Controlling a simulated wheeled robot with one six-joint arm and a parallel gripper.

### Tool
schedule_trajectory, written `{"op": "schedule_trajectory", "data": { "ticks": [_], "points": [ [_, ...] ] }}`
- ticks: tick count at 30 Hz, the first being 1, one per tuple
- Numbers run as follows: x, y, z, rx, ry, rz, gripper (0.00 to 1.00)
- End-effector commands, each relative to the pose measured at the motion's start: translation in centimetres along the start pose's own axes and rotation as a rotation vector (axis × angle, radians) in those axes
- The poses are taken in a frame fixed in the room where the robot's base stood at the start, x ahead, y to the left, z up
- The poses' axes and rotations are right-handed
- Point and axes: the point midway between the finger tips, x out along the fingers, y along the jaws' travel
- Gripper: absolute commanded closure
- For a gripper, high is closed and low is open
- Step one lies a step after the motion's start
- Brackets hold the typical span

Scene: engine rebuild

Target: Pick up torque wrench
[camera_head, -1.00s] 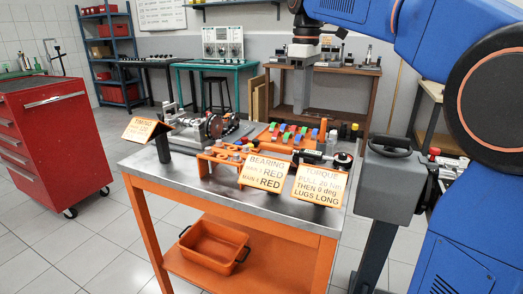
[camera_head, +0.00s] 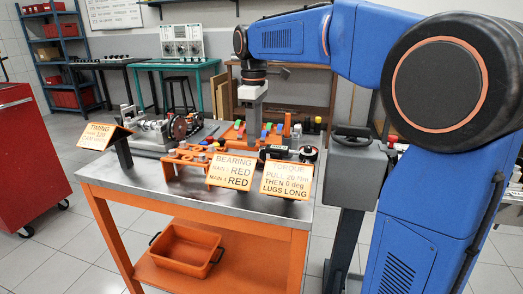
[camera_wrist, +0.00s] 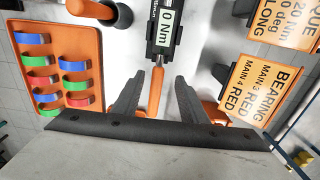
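The torque wrench (camera_wrist: 165,30) lies on the metal table top, with a dark body, a display reading 0 Nm and an orange handle. In the wrist view the handle points toward my gripper (camera_wrist: 160,77), whose two dark fingers are spread on either side of it with gaps showing. The gripper appears open, above the handle, and I cannot tell the height left between them. In the head view the wrench's dark body (camera_head: 273,152) shows behind the placards, and its handle is hidden. My gripper hangs over the table there, its fingertips hard to make out.
An orange tray (camera_wrist: 70,27) of coloured bearing shells lies left in the wrist view. The bearing placard (camera_wrist: 264,85) and torque placard (camera_head: 288,180) stand at the front edge. An engine block assembly (camera_head: 160,130) and timing placard (camera_head: 103,136) are at left.

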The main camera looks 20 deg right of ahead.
Motion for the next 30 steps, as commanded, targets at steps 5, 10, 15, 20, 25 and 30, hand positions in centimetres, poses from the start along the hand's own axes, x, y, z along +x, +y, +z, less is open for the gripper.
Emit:
{"op": "schedule_trajectory", "data": {
  "ticks": [5,10,15,20,25,30],
  "points": [
    [1.0,0.0,0.1,0.000,-0.001,-0.002,0.61],
    [3.3,0.4,0.4,0.001,-0.001,-0.002,0.61],
    [5.1,0.4,0.4,0.000,-0.001,-0.001,0.61],
    [5.6,0.4,0.4,0.000,0.000,-0.001,0.61],
    [5.5,0.4,0.4,0.000,0.000,0.000,0.66],
    [5.5,0.4,0.4,0.000,0.000,0.000,1.00]
  ]
}}
